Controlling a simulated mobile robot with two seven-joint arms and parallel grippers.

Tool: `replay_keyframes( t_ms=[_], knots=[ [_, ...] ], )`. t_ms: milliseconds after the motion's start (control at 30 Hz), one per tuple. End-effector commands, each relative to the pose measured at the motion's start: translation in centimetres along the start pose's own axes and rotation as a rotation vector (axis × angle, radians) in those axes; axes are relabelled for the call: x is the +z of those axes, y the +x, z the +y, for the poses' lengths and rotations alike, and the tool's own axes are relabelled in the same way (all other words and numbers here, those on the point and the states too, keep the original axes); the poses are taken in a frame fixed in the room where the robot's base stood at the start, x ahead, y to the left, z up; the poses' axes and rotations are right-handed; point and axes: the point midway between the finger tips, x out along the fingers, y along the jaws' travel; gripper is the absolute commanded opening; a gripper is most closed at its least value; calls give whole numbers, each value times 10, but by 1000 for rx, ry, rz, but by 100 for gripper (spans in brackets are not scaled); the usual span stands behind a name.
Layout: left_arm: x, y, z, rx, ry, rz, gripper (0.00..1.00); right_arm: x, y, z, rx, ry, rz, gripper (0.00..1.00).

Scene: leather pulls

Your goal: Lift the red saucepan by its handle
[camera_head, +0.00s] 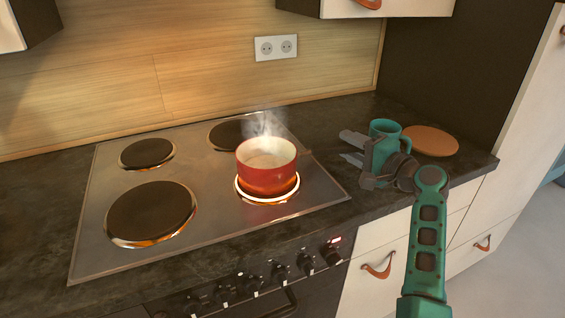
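The red saucepan (267,178) stands upright on the front right hotplate of the cooktop, which glows around its base. Steam rises from the pale contents of the pan. My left gripper is not in view.
A teal mug (385,130) stands just behind my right gripper, partly hidden by it. A round orange-brown mat (431,140) lies to its right. The cooktop (205,185) has three other bare hotplates. A wooden backsplash (190,65) rises behind.

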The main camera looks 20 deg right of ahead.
Motion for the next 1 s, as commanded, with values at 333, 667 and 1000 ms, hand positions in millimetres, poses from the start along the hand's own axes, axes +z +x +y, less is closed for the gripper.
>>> replay_keyframes(
  t_ms=[333, 667, 1000],
  knots=[
    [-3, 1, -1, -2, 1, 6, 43, 0, 0, 0, 1, 0, 0, 4],
    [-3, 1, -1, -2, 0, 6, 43, 0, 0, -2, -6, 3, 1, 0],
    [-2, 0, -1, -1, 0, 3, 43, -1, 0, -4, -5, 1, 1, 0]
  ],
)
